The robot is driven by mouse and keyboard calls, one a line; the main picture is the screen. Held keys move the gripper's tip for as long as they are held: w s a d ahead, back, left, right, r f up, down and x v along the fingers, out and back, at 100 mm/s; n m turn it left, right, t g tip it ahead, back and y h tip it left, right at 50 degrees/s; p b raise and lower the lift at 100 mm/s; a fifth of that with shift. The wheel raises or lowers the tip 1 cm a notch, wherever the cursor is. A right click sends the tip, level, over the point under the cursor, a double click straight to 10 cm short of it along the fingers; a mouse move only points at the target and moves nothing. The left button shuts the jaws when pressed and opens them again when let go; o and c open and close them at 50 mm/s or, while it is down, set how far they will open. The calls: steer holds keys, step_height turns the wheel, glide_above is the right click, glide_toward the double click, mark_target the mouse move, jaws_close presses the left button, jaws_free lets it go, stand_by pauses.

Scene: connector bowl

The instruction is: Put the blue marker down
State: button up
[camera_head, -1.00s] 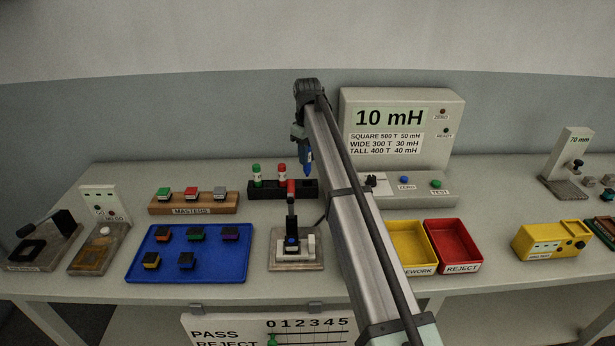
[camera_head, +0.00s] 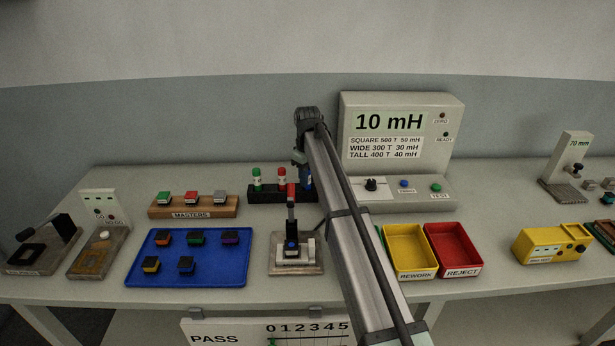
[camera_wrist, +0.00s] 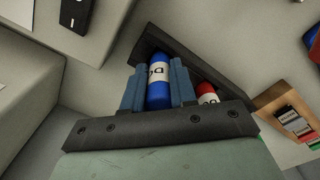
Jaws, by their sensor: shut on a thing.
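My gripper (camera_wrist: 155,80) is shut on the blue marker (camera_wrist: 159,92), with one blue-grey finger on each side of it. In the head view the blue marker (camera_head: 309,182) shows only in part, low at the right end of the black marker rack (camera_head: 268,196). The rack also shows in the wrist view (camera_wrist: 150,40), right at the marker's far end. I cannot tell whether the marker's tip is fully seated in a slot. My forearm hides part of the rack's right end.
A red marker (camera_head: 282,178) and a green marker (camera_head: 256,178) stand upright in the rack, the red one close to my gripper. A small press fixture (camera_head: 291,198) stands in front. The meter (camera_head: 402,105) and its control box (camera_head: 420,197) are to the right.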

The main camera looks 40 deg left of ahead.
steer(key=o, duration=0.8)
steer(key=shift+o, duration=0.2)
step_height(320, 180, up, 12)
steer(key=shift+r, duration=0.15)
stand_by(0.4)
